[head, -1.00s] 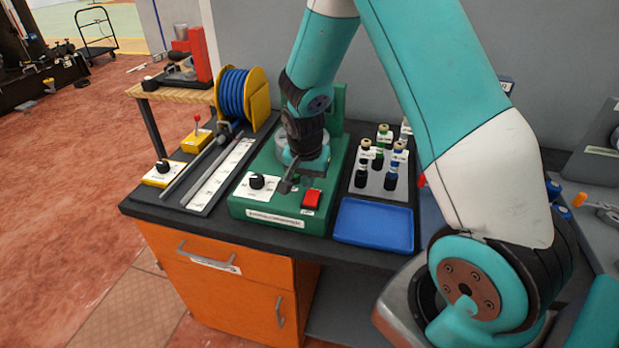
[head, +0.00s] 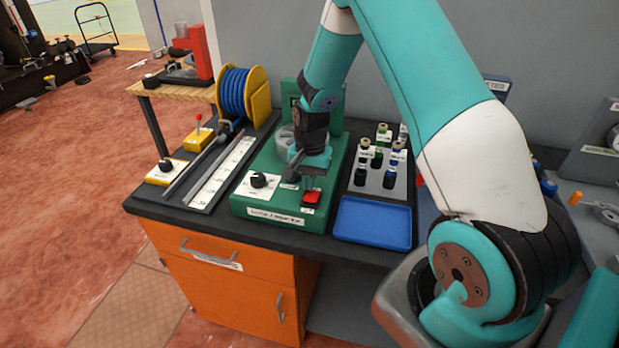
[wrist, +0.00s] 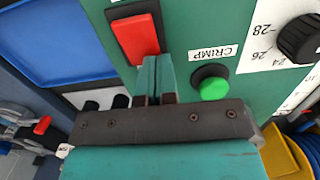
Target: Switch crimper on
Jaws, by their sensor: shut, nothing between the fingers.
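The crimper (head: 240,208) is a green machine at the front of the dark bench. My gripper (head: 309,186) points down just above the switch. In the wrist view my gripper's fingers (wrist: 157,62) are together and empty, with their tips at the switch's lower right edge. I cannot tell whether they touch it. A green button (wrist: 213,88) labelled CRIMP lies right of the fingers. A black dial (head: 259,180) is at the left.
A blue tray (head: 372,224) lies right of the crimper, with a rack of small bottles (head: 379,182) behind it. A blue wire spool (head: 232,95), a yellow lever box (head: 197,138) and a white ruled strip (head: 222,172) stand at the left. Orange drawers (head: 215,287) are below.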

